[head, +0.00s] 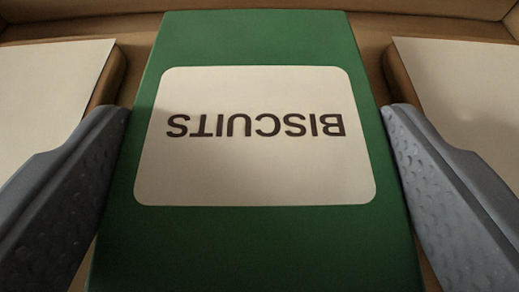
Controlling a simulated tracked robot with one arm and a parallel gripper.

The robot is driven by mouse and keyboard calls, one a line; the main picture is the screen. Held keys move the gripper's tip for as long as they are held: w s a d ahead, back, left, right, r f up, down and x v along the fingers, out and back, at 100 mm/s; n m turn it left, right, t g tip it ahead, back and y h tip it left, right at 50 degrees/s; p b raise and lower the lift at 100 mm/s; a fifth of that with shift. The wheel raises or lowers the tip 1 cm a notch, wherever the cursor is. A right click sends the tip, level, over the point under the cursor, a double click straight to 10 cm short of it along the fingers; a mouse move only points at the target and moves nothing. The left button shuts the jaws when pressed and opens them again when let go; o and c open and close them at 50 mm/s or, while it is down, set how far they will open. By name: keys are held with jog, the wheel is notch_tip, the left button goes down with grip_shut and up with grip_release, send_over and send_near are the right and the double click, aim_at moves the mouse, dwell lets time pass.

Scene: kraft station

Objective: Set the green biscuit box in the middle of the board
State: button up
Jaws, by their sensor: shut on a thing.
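The green biscuit box (255,240) fills the middle of the head view. Its face carries a pale label reading BISCUITS, upside down in the picture. My gripper (257,130) has one grey, dimpled finger along each side of the box and is shut on it. The lower end of the box runs out of the picture. No board that I can make out for certain is in view.
A pale-faced brown box or block (50,85) lies to the left and a similar one (465,95) to the right, both close to the fingers. A brown wall or edge (430,22) runs across the back. Little free room shows beside the green box.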

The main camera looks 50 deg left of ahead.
jog(key=o, duration=1.1)
jog(key=shift+o, duration=0.2)
jog(key=shift+d, duration=0.1)
